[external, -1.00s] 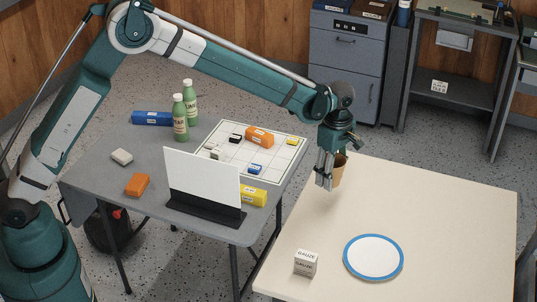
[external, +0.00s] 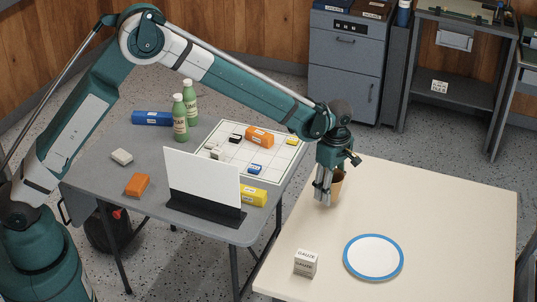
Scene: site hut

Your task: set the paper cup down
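The cup is over the far left part of the cream table (external: 440,220). I cannot tell whether its base touches the tabletop, as the fingers cover much of it.
A white disc with a blue rim (external: 373,257) and a gauze box (external: 306,262) are on the cream table's near part. The grey table (external: 90,180) at left holds a white upright panel (external: 203,183), green bottles (external: 180,118) and a gridded board (external: 290,160). The cream table's right side is clear.

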